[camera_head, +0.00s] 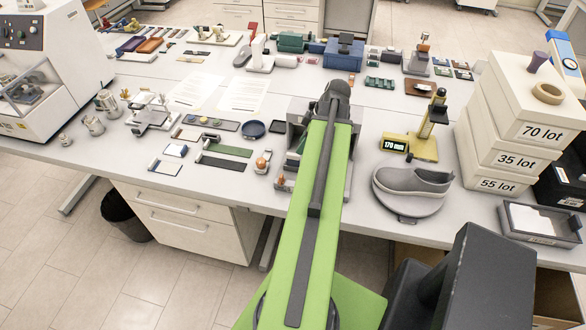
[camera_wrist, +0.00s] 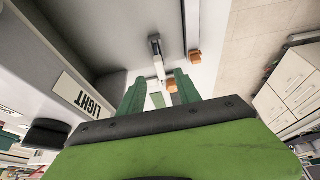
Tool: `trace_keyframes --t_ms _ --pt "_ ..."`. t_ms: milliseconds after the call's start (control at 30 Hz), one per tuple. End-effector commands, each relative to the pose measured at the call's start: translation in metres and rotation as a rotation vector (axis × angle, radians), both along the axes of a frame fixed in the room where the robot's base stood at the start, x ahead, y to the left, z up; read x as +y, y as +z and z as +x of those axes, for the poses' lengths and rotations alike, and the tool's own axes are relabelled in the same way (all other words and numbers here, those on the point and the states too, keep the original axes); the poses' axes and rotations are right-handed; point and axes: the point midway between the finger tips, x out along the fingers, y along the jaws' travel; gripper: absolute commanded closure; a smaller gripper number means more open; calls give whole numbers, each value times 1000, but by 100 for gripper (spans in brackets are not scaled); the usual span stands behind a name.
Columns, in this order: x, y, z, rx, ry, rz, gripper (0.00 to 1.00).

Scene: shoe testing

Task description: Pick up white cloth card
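I cannot tell for sure which item is the white cloth card. Small pale cards lie at the left front of the table in the head view: one white card (camera_head: 176,150) and one in a dark holder (camera_head: 165,167). A larger white sheet (camera_head: 538,220) lies in a grey tray (camera_head: 511,230) at the right front. My gripper (camera_wrist: 158,92) shows two green fingers spread apart in the wrist view, with no held object visible between them. In the head view my green arm reaches over the table's middle and hides the gripper.
A grey shoe (camera_head: 412,182) on a round stand and a yellow gauge (camera_head: 410,145) stand right of my arm. Stacked lot boxes (camera_head: 490,140) are farther right. A LIGHT label (camera_wrist: 83,96) shows in the wrist view.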

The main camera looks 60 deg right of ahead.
Motion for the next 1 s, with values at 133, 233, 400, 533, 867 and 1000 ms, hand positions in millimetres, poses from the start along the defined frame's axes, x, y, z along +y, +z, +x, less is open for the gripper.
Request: trace_keyframes --t_ms 133,233,400,533,867,1000 --pt "4 -38 12 0 0 1 60" --pt "5 -43 16 0 0 1 60" --pt "6 -43 18 0 1 1 60" --pt "7 -60 22 0 1 1 60" --pt "11 -89 36 0 0 1 60" --pt "11 -88 36 0 0 1 63"
